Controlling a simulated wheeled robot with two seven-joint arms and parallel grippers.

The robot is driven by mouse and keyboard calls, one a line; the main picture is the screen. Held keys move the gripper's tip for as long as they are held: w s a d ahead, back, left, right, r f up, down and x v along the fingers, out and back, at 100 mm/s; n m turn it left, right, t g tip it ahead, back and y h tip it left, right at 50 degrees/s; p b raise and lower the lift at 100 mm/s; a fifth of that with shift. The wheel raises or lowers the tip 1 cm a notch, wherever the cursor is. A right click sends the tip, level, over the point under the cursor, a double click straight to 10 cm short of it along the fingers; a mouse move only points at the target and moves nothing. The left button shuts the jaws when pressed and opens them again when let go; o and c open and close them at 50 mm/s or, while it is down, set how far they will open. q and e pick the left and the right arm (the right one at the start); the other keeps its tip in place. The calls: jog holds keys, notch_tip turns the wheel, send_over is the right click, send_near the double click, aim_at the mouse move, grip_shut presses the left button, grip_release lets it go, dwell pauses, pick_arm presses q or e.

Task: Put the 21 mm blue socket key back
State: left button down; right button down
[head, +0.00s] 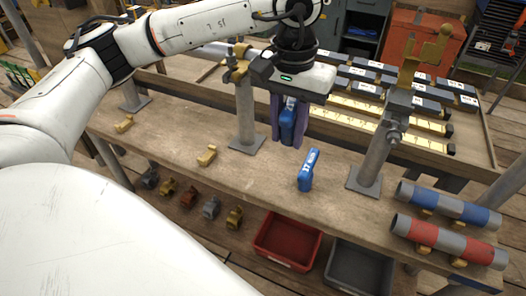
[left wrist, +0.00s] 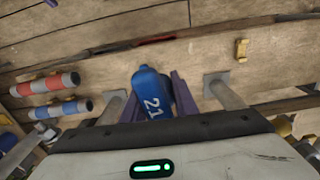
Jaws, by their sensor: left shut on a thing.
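My left gripper (head: 289,138) is shut on a blue socket key (head: 288,120), between its two purple fingers, above the workbench. In the left wrist view this blue key (left wrist: 150,90) shows the white number 21. Another blue socket key (head: 308,170) stands on the bench just right of and below the gripper; its white number is hard to read, perhaps 17 or 27. I cannot tell how close the held key's lower end is to the bench. My right gripper is not in view.
Grey posts (head: 376,150) and (head: 245,108) rise from the workbench (head: 170,140) on either side. Blue-and-grey (head: 450,204) and red-and-grey tubes (head: 448,241) lie at the right. A brass clip (head: 207,156) lies on the bench. Red (head: 287,243) and grey bins (head: 358,268) stand below.

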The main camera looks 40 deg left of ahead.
aim_at(273, 177)
pick_arm(q)
jog(key=w+a+f+n+b, duration=0.2)
jog(key=w+a+n+b, duration=0.15)
jog(key=a, duration=0.25)
jog(key=shift+m, duration=0.45)
jog(key=f+b, duration=0.1)
jog(key=f, duration=0.7)
jog(key=f+b, duration=0.1)
jog(key=f, duration=0.8)
jog(key=shift+w+d, duration=0.1)
jog(key=shift+w, duration=0.1)
jog(key=shift+f+b, duration=0.2)
jog(key=shift+b, duration=0.15)
jog(key=c, duration=1.8)
grip_release()
jog(key=shift+f, duration=0.1)
jog(key=shift+c, duration=0.2)
jog(key=o, duration=0.4)
jog(key=shift+o, duration=0.2)
